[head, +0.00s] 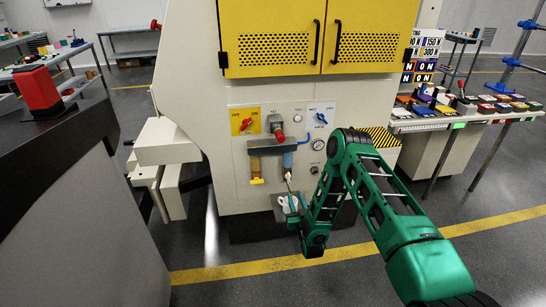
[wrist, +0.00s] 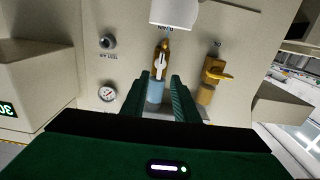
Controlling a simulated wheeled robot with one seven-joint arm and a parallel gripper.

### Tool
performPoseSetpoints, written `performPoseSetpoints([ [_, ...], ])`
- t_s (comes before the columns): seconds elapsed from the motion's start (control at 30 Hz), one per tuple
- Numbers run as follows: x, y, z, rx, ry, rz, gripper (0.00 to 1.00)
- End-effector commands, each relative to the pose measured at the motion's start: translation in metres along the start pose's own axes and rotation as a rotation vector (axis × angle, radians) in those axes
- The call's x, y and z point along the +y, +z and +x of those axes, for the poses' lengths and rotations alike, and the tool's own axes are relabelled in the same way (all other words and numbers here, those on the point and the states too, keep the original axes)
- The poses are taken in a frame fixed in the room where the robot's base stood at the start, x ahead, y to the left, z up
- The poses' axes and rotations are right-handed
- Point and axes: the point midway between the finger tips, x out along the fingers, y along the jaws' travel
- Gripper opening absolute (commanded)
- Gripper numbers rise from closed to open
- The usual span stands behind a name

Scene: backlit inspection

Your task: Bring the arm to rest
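My green arm (head: 375,190) reaches from the lower right to the low front of the machine. My gripper (head: 293,203) is near the drain fittings there. In the wrist view, my gripper (wrist: 157,84) has its two green fingers spread apart, with nothing seen held between them. Beyond the gap are a blue cylinder (wrist: 155,92) and a brass valve with a pale lever (wrist: 160,63). Whether the fingers touch these cannot be told.
A white cylindrical container (wrist: 173,12) is close to the valve. A dark counter (head: 50,150) stands left, and a bench with colored bins (head: 470,108) right. The floor (head: 330,285) in front is clear.

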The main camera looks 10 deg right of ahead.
Motion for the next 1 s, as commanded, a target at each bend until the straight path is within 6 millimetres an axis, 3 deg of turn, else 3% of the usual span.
performPoseSetpoints([
  [0.17,0.007,-0.012,0.009,-0.028,0.0,-0.01,0.27],
  [0.4,0.042,-0.06,0.036,-0.178,0.014,-0.054,0.27],
  [0.57,0.072,-0.096,0.04,-0.295,0.043,-0.08,0.27],
  [0.77,0.113,-0.142,0.027,-0.443,0.093,-0.101,0.27],
  [1.0,0.161,-0.197,-0.014,-0.62,0.171,-0.101,0.27],
])
